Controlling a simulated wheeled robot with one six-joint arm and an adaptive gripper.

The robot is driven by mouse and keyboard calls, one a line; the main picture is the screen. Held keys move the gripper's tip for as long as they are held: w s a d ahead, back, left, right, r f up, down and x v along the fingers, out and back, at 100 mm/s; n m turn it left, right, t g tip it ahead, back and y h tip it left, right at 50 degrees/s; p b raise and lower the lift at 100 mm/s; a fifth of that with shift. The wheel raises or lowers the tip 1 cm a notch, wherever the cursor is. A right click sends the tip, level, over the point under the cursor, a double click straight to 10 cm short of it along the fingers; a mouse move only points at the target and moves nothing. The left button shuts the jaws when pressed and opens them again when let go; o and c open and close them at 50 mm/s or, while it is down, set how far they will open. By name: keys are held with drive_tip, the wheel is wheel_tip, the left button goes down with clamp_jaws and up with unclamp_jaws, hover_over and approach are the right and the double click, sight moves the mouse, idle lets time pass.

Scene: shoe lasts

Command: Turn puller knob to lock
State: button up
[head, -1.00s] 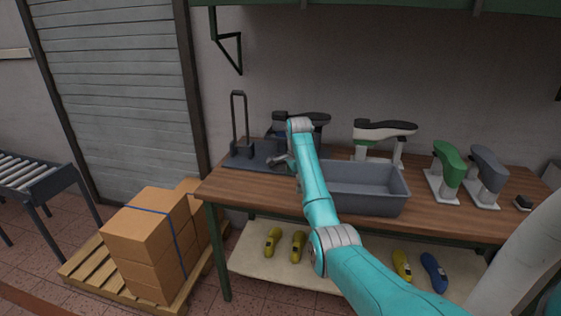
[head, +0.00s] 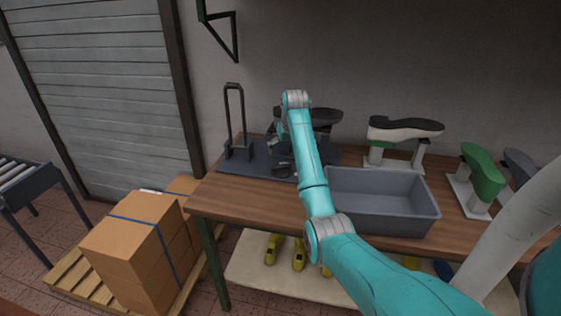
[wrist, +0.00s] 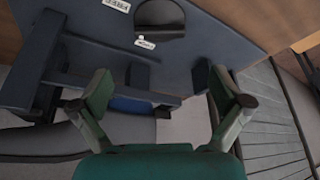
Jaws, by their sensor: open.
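The puller stands on a dark blue-grey base plate (head: 250,158) at the left end of the bench, with a tall dark U-shaped handle (head: 234,115). A dark shoe-shaped piece (head: 325,116) shows behind my arm. My gripper (wrist: 160,90) is open, its two green fingers apart with nothing clearly held. In the head view it is mostly hidden at my arm's end, over the plate. In the wrist view a dark bar (wrist: 120,90) crosses between and behind the fingers. A black rounded piece (wrist: 160,18) has small white labels near it; I cannot tell whether it is the knob.
A grey bin (head: 380,200) stands on the wooden bench (head: 245,197), right of my arm. A black-and-white shoe form (head: 400,130) and a green last (head: 482,172) stand farther right. Boxes (head: 135,240) sit on a pallet at left.

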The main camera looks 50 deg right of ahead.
sight(281, 165)
drive_tip(key=x, duration=1)
drive_tip(key=shift+f, duration=0.25)
drive_tip(key=shift+c, duration=0.3)
drive_tip(key=c, duration=0.8)
